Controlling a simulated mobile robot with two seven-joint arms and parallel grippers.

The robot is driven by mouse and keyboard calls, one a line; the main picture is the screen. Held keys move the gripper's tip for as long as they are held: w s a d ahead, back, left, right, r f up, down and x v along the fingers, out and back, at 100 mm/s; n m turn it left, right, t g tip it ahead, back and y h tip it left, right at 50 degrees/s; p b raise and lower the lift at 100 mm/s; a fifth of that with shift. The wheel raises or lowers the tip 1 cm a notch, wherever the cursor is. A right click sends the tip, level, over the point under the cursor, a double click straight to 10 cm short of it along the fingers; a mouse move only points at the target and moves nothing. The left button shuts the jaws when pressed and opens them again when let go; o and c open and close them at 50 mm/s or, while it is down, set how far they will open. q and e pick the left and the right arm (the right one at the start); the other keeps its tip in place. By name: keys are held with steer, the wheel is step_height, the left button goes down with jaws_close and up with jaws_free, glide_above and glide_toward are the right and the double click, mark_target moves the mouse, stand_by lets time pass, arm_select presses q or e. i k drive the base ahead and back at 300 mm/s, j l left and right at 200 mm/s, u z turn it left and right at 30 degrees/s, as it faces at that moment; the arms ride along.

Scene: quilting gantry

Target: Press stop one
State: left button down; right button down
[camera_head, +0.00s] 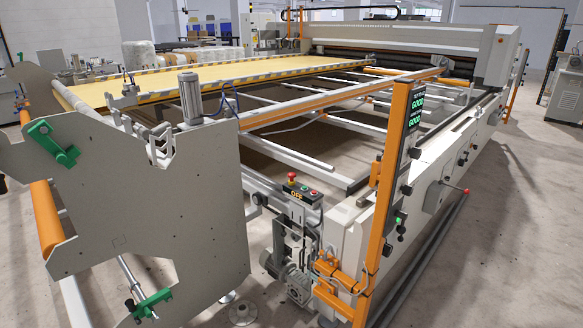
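A red mushroom-shaped stop button (291,176) stands on a small grey control box (309,197) at the near end of the machine, just right of the large grey side plate. The box also carries a few small buttons, at least one red and one green, and an orange "OFF" readout (296,195). Another red knob-like part (466,191) sticks out from the machine's long right side. I cannot tell which control is labelled stop one. Neither of my grippers shows in the head view.
The large grey side plate (150,200) with green handles (53,143) fills the left foreground. An orange post (384,195) with a display reading "GOOD" (417,103) rises right of the control box. A green-lit switch box (399,222) hangs beside it. Bare floor (520,230) lies at right.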

mark_target(292, 175)
steer(key=i+j+z, duration=0.15)
steer(key=i+j, duration=0.75)
steer(key=i+j+z, duration=0.2)
steer(key=i+j, duration=0.8)
